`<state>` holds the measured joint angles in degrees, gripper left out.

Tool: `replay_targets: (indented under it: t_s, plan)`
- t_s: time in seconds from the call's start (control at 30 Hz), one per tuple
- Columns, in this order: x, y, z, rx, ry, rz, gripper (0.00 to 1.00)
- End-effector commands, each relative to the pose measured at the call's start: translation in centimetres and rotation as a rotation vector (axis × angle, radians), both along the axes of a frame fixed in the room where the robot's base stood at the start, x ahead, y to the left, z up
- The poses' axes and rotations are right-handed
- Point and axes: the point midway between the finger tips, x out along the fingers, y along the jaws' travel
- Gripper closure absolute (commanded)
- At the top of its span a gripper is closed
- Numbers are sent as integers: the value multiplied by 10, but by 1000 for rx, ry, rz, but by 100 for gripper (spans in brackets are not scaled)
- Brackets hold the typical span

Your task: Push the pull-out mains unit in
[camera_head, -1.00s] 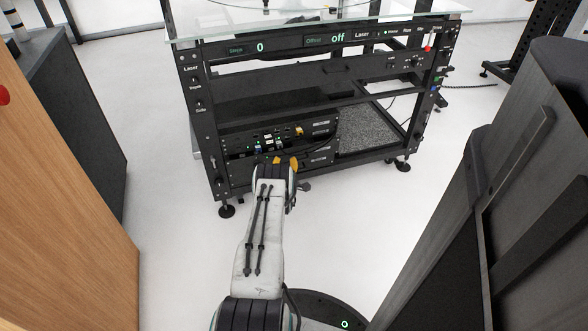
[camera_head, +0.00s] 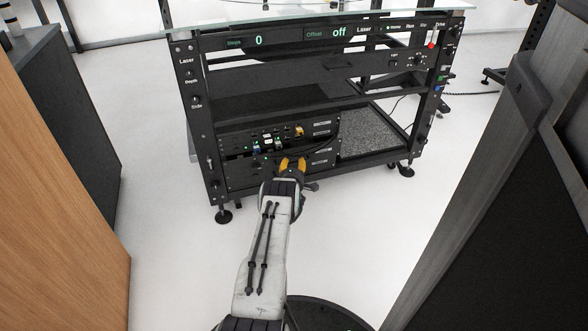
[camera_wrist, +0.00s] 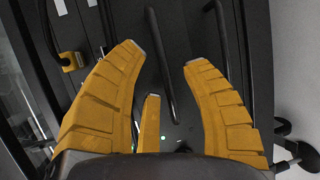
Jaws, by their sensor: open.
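The rack (camera_head: 207,151) holds stacked black units at its lower left. The lowest black unit (camera_head: 241,174), which looks like the mains unit, sits under a unit with lit connectors (camera_head: 262,138). My gripper (camera_head: 292,164) is in front of these units, its yellow fingers spread and empty. In the wrist view, my gripper (camera_wrist: 164,56) is open before a black panel (camera_wrist: 180,25) with dark bar handles (camera_wrist: 160,60). Small green lights show low between the fingers. I cannot tell whether the fingertips touch the panel or how far the unit stands out.
A grey mesh-like shelf surface (camera_head: 372,140) lies right of the units. A wood-sided cabinet (camera_head: 60,230) stands at left and a dark grey cabinet (camera_head: 500,200) at right. A yellow plug (camera_wrist: 70,61) shows at left in the wrist view.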

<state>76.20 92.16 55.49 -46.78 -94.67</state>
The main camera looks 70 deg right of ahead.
Motion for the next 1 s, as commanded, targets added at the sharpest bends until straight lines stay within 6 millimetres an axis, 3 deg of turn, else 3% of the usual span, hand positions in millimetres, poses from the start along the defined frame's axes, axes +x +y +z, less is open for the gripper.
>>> replay_targets:
  t_s: [0.3,0.77,1.0]
  plan:
    - [4,-15,-4,0,0,0,58]
    - [4,-17,-3,1,0,0,57]
    - [4,-17,-3,1,0,0,78]
